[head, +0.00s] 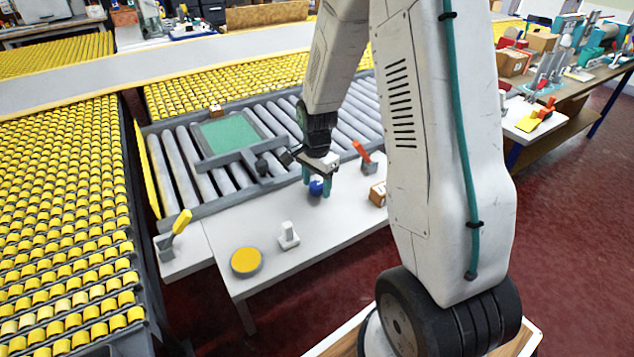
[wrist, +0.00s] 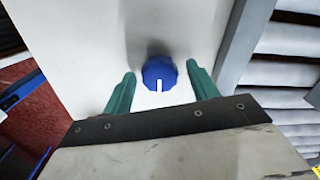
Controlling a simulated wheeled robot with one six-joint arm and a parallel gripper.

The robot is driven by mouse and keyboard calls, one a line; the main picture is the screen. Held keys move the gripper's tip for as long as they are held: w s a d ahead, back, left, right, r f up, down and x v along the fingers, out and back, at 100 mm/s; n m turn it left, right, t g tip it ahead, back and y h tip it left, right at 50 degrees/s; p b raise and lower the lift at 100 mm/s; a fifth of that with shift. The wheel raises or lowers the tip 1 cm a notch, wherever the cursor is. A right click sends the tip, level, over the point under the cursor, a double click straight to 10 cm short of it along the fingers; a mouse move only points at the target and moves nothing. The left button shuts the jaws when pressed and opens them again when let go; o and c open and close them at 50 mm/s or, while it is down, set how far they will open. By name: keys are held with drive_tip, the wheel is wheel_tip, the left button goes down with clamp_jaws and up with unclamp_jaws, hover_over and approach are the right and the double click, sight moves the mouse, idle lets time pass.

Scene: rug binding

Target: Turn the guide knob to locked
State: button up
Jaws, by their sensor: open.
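The guide knob (wrist: 159,72) is blue with a white pointer line and sits on a white surface. In the wrist view the line points toward the bottom of the picture, toward my gripper's base. The knob also shows in the head view (head: 316,187), partly covered by the gripper. My gripper (wrist: 160,84) has two green fingers standing apart on either side of the knob, with a gap on each side. In the head view my gripper (head: 317,181) is above the white table at the knob. No lock marking is readable.
On the white table (head: 225,222) are a yellow round disc (head: 246,261), a white switch-like block (head: 288,236), a red-handled lever (head: 363,153) and a small cardboard box (head: 378,193). A yellow-handled lever (head: 180,224) stands at left. A roller bed with a green panel (head: 228,131) lies behind.

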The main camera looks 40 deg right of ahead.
drive_tip(key=c, duration=1)
